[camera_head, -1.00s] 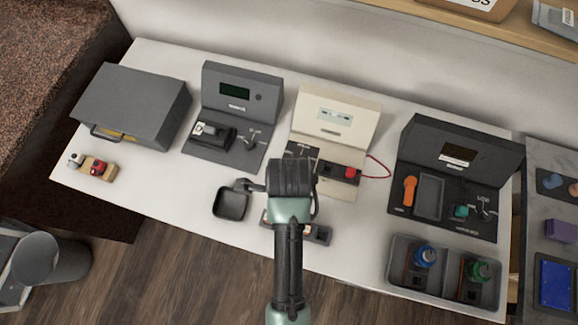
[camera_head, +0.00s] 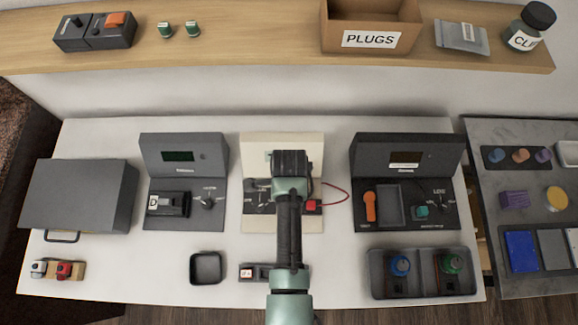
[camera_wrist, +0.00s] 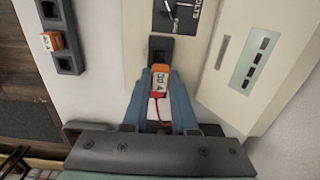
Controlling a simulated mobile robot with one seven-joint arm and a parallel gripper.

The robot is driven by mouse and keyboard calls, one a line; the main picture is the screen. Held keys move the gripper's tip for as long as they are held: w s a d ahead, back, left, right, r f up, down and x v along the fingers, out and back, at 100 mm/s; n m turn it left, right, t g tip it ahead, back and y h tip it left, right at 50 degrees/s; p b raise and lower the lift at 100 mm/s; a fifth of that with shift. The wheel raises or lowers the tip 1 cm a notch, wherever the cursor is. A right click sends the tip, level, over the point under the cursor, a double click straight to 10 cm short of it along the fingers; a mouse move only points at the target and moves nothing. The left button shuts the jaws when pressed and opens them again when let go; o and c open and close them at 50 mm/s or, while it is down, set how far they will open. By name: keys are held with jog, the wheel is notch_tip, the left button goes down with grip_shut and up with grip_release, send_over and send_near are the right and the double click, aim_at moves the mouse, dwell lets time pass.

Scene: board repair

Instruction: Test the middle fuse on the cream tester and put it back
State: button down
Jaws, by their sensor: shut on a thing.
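The cream tester (camera_head: 256,146) stands at the back middle of the table, partly hidden behind my gripper (camera_head: 292,170) and arm. In the wrist view my gripper (camera_wrist: 160,98) is shut on an orange-ended fuse (camera_wrist: 160,82) with a white label. The fuse is at the edge of the tester's dark socket block (camera_wrist: 154,45); I cannot tell whether it touches or is seated. The fuse strip (camera_wrist: 68,64) has another orange fuse (camera_wrist: 52,41) in it, with empty dark slots on either side. The strip also shows in the head view (camera_head: 265,273), partly behind my arm.
A red lead (camera_head: 340,188) loops from the tester's right side. A black tray (camera_head: 206,267) lies left of the strip. Dark testers stand left (camera_head: 184,150) and right (camera_head: 405,155). A grey case (camera_head: 80,195) is far left, and a two-bay tray (camera_head: 422,291) is front right.

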notch_tip(320, 180, down, 3)
jog(key=b, duration=0.3)
jog(key=shift+f, duration=0.2)
jog(key=shift+f+b, duration=0.45)
jog(key=shift+f, duration=0.2)
jog(key=shift+f, duration=1)
dwell(2.8)
jog(key=shift+c, duration=1.8)
grip_release()
jog(key=shift+r, duration=0.15)
jog(key=shift+r+p, duration=0.35)
jog(key=shift+p, duration=0.15)
jog(key=shift+r+p, duration=1.1)
jog(key=shift+p, duration=0.1)
